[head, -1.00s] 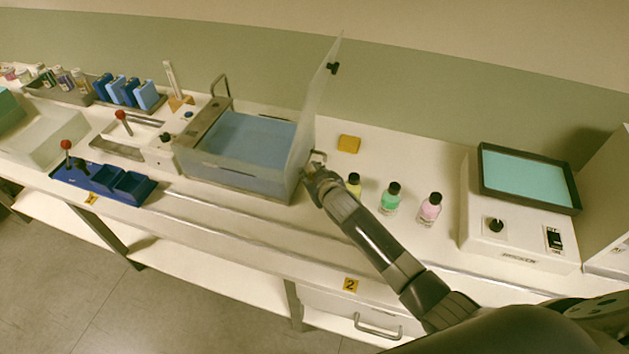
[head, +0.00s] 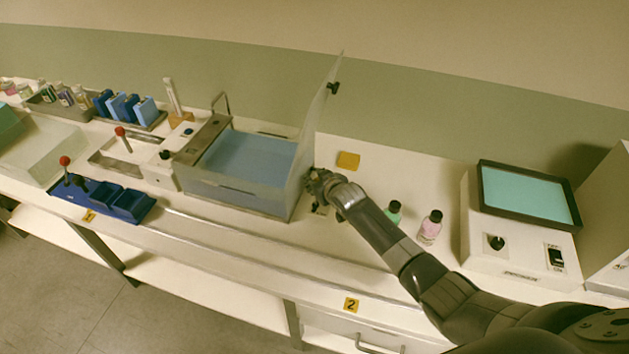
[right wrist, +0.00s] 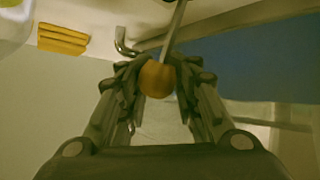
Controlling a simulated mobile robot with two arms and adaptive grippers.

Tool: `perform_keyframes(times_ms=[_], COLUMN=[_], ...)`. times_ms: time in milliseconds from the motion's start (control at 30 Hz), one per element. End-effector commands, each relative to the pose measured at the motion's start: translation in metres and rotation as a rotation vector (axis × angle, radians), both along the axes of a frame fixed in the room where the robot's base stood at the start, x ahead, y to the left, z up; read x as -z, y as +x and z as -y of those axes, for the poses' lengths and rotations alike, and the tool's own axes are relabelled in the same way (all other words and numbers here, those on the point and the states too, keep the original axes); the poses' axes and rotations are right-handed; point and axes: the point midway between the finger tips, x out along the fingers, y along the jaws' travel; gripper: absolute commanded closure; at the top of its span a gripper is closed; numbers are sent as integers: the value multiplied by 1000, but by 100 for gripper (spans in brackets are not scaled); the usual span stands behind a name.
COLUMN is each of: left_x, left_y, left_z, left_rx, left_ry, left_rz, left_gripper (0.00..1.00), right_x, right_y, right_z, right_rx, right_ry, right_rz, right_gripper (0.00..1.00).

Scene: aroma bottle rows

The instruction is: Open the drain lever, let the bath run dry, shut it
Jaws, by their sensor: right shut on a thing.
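The bath (head: 250,155) is a clear-sided tank holding blue water, with its clear lid (head: 318,115) raised upright at its right side. My right gripper (head: 318,182) is at the bath's right wall. In the right wrist view my right gripper (right wrist: 157,82) is shut on an orange ball knob (right wrist: 157,78) at the end of a thin metal rod (right wrist: 176,28), which looks like the drain lever. A bent metal spout (right wrist: 122,42) shows just beyond the fingers. In the head view the knob is hidden by my gripper. My left gripper is not in view.
A yellow block (head: 348,160) lies behind my gripper. A green bottle (head: 393,212) and a pink bottle (head: 430,227) stand right of my forearm. A lit panel box (head: 525,195) is further right. Blue trays (head: 130,205) and a red-knobbed lever (head: 122,132) are left of the bath.

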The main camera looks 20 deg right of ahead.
Motion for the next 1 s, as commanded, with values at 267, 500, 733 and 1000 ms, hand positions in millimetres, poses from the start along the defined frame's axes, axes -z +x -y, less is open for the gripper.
perform_keyframes(times_ms=[267, 500, 733, 1000], left_x=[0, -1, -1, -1], left_y=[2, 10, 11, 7], left_z=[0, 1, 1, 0], left_rx=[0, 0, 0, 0], left_ry=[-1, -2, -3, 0], left_rz=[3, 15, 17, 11], left_gripper=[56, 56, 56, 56], right_x=[-7, -7, -6, -6], right_y=[6, 6, 6, 3], right_z=[11, 11, 11, 10], right_rx=[7, 7, 8, 8], right_ry=[-16, -17, -13, -10], right_rz=[16, 15, 14, 11], right_gripper=[100, 100, 66, 66])
